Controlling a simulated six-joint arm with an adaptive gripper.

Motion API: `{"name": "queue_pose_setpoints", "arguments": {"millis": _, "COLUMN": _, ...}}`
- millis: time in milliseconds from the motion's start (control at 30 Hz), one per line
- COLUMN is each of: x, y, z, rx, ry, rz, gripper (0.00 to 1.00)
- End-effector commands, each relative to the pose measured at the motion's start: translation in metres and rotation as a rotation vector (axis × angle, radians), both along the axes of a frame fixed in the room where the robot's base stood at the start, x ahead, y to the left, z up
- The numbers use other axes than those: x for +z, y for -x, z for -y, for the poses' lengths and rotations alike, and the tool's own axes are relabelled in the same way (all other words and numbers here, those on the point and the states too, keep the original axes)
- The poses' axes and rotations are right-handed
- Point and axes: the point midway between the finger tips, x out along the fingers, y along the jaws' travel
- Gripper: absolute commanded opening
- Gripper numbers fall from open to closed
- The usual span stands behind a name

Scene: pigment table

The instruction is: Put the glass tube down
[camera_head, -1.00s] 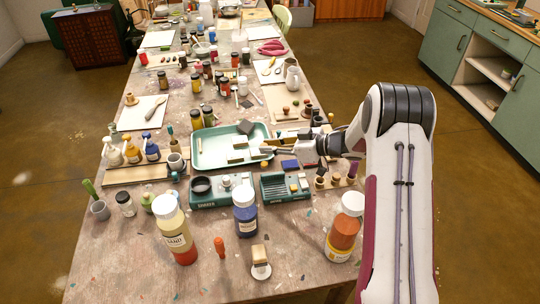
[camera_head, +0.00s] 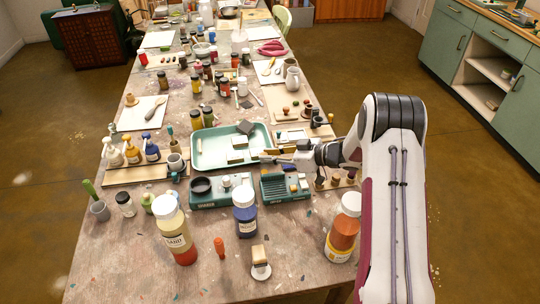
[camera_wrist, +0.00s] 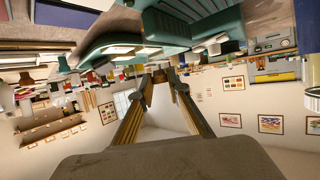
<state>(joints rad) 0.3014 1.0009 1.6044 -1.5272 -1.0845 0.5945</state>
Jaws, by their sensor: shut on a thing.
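My gripper (camera_head: 268,155) hangs over the right edge of the green tray (camera_head: 212,146), just behind the green slotted rack (camera_head: 285,186). In the wrist view the two gripper fingers (camera_wrist: 160,76) converge to a narrow gap at their tips. My gripper is shut on a thin thing, taken as the glass tube. The tube itself is too small and clear to make out in either view. I cannot tell whether it touches anything below.
A green scale-like box (camera_head: 222,190) stands left of the rack. Small wooden pieces (camera_head: 338,181) sit right of the rack. The front table has bare patches.

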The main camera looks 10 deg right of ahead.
Motion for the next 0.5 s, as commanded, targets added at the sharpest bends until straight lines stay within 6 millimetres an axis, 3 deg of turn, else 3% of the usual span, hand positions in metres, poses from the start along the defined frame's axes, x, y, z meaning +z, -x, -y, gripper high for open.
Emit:
{"name": "queue_pose_setpoints", "arguments": {"millis": 300, "x": -0.0029, "y": 0.0, "z": 0.0, "rx": 0.0, "ry": 0.0, "rz": 0.0, "gripper": 0.0}}
{"name": "queue_pose_setpoints", "arguments": {"millis": 333, "x": -0.0026, "y": 0.0, "z": 0.0, "rx": 0.0, "ry": 0.0, "rz": 0.0, "gripper": 0.24}}
{"name": "queue_pose_setpoints", "arguments": {"millis": 367, "x": -0.0025, "y": 0.0, "z": 0.0, "rx": 0.0, "ry": 0.0, "rz": 0.0, "gripper": 0.32}}
{"name": "queue_pose_setpoints", "arguments": {"millis": 500, "x": -0.0025, "y": 0.0, "z": 0.0, "rx": 0.0, "ry": 0.0, "rz": 0.0, "gripper": 0.34}}
